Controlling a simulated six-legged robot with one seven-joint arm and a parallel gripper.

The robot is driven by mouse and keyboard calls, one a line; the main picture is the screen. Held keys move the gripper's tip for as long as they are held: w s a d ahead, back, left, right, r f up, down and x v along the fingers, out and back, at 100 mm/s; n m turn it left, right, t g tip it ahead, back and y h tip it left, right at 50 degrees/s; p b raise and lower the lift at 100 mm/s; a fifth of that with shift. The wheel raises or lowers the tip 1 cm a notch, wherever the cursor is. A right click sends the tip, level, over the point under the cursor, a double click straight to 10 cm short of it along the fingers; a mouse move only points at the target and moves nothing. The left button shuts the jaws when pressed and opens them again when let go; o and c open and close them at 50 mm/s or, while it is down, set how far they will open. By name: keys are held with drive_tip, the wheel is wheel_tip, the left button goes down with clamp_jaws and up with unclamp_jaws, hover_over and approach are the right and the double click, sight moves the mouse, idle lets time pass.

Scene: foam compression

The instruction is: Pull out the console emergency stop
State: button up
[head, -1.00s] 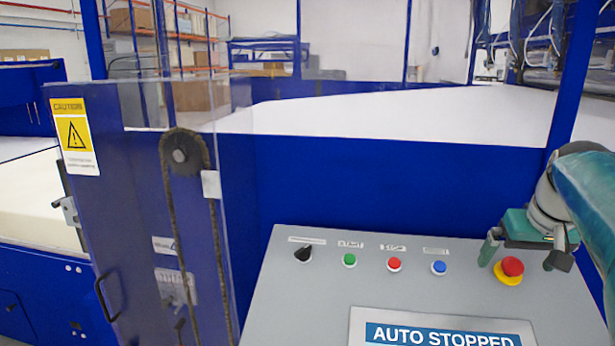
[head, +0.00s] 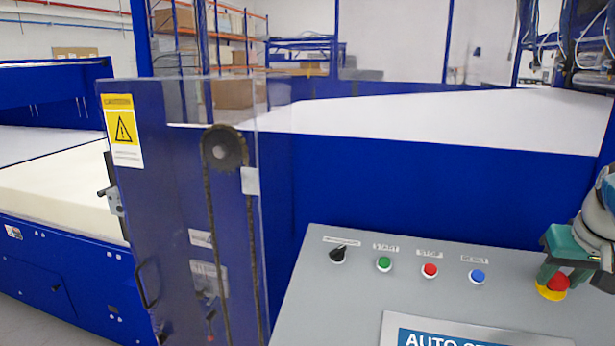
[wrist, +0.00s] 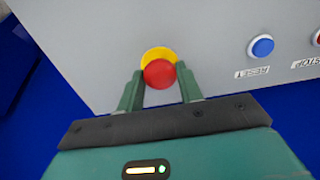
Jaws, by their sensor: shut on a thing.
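The emergency stop is a red mushroom button (head: 558,283) on a yellow base (head: 549,293), at the right of the grey console (head: 345,300). In the wrist view the red button (wrist: 160,74) sits between the fingertips, with the yellow base showing behind it. My gripper (wrist: 161,88) is shut on the button, one green finger on each side. In the head view my gripper (head: 560,276) is at the right edge and partly covers the button.
The console also carries a black selector (head: 338,254), a green start button (head: 384,264), a red stop button (head: 429,270) and a blue reset button (head: 478,277). A screen (head: 440,336) is cut off below. A blue machine wall (head: 430,185) stands behind the console.

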drive_tip(key=shift+r, duration=0.25)
idle(0.3)
drive_tip(key=o, duration=0.7)
drive_tip(key=shift+s+r, duration=0.1)
drive_tip(key=shift+c, duration=0.2)
drive_tip(key=o, duration=1.4)
drive_tip(key=shift+c, duration=0.2)
drive_tip(key=v, duration=0.6)
drive_tip(key=shift+s+r, duration=0.2)
drive_tip(key=shift+r, duration=0.15)
drive_tip(key=shift+s+a, duration=0.1)
